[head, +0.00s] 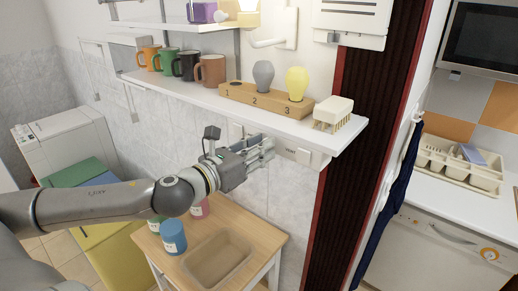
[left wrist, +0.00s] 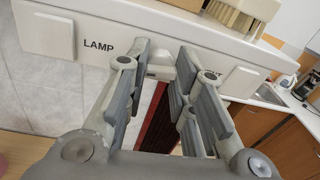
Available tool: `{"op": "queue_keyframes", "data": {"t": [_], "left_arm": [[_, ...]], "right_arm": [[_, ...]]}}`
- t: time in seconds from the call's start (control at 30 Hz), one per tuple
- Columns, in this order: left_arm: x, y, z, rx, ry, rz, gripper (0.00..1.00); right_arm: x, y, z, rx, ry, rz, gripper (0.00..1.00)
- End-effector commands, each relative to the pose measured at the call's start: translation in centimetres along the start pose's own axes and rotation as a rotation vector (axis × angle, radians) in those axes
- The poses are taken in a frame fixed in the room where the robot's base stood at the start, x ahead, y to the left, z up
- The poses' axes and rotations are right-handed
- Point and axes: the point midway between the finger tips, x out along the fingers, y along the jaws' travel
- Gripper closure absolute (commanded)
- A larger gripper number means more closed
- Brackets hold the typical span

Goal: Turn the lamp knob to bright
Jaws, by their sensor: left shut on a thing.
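My left gripper (head: 268,150) reaches the control strip under the shelf's front edge. In the left wrist view, the gripper (left wrist: 160,78) has its grey fingers around the lamp knob (left wrist: 186,68), a light grey piece partly hidden by the fingers. The word LAMP (left wrist: 98,47) is printed on the strip left of the knob. The knob's exact angle is hard to tell. The wall lamp (head: 272,42) is at the top of the head view, partly cut off, with a pale glow at its shade. My right gripper is not in view.
Square white buttons (left wrist: 47,35) flank the knob on the strip. A small wooden table (head: 262,229) with jars stands below.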

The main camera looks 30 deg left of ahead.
Motion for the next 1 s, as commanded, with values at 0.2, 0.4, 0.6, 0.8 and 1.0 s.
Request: {"op": "queue_keyframes", "data": {"t": [0.2, 0.4, 0.6, 0.8, 1.0], "left_arm": [[0.0, 0.1, 0.1, 0.0, -0.001, 0.001, 0.55], [0.0, 0.0, 0.0, -0.001, 0.0, 0.0, 0.55], [0.0, 0.0, 0.4, 0.0, 0.0, 0.0, 0.55], [0.0, -0.2, 2.2, -0.001, 0.0, 0.0, 0.55], [-0.1, -0.5, 5.1, 0.0, -0.002, -0.001, 0.55]], "right_arm": [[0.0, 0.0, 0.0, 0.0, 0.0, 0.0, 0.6], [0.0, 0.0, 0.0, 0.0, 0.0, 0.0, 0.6], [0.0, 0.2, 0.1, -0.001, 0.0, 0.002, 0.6], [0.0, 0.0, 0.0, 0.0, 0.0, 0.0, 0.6], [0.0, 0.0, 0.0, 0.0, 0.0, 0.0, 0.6]]}}
